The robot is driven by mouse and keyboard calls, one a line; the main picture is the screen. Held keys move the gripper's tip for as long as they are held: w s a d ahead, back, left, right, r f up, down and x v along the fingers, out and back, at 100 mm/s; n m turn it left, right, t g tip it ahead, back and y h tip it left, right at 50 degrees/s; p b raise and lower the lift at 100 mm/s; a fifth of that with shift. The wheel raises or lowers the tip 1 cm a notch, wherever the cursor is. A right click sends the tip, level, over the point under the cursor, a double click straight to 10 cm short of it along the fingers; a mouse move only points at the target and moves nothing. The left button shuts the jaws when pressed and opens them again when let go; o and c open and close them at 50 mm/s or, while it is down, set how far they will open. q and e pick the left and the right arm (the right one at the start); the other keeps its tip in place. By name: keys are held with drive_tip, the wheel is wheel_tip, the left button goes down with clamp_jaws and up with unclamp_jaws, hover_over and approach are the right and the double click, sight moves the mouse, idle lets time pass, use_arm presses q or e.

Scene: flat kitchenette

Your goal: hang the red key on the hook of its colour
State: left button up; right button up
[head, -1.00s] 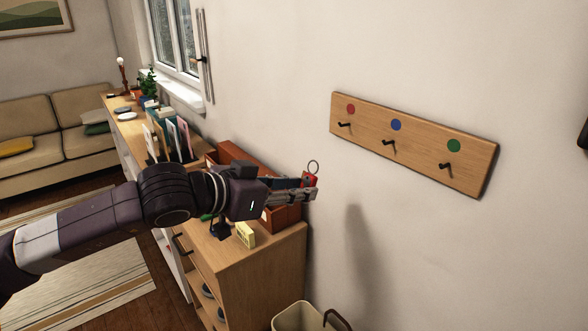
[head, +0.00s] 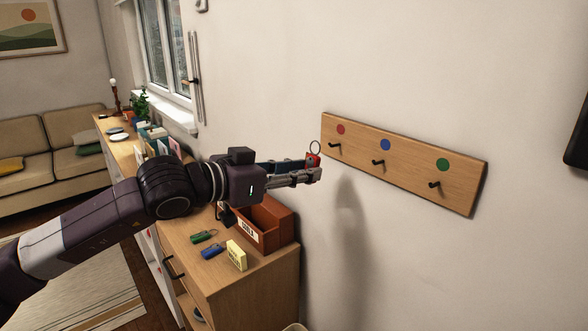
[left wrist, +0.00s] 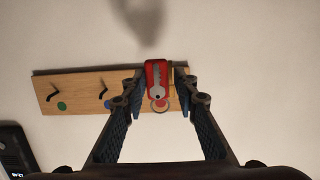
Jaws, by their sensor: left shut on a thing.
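The red key (head: 313,158) has a red tag with a metal ring at its top. My left gripper (head: 316,173) is shut on it and holds it in the air, just left of the rack's left end in the head view. In the left wrist view the red key (left wrist: 157,82) sits between the fingertips, in front of the rack. The wooden hook rack (head: 408,168) is on the wall. Its red-dot hook (head: 335,147) is at the left, the blue-dot hook (head: 378,162) in the middle and the green-dot hook (head: 434,184) at the right. My right gripper is not in view.
A wooden cabinet (head: 262,283) stands below my left arm. On it lie a green key (head: 203,237), a blue key (head: 213,252), a yellow box (head: 237,256) and a reddish-brown box (head: 275,225). The wall around the rack is clear.

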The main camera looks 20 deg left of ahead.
sight(308, 167)
use_arm(q)
drive_tip(key=shift+r+p+x, duration=0.15)
drive_tip(key=shift+p+x, duration=0.2)
drive_tip(key=shift+x, duration=0.4)
drive_tip(key=shift+r+p+x, duration=0.15)
drive_tip(key=shift+p+x, duration=0.2)
drive_tip(key=shift+x, duration=0.45)
drive_tip(key=shift+w+d+f+p, duration=0.1)
drive_tip(key=shift+w+d+p, duration=0.25)
drive_tip(key=shift+w, duration=0.1)
drive_tip(key=shift+w+d+f+b, duration=0.35)
drive_tip(key=shift+w+f+b, duration=0.25)
drive_tip(key=shift+b, duration=0.4)
drive_tip(key=shift+r, duration=0.1)
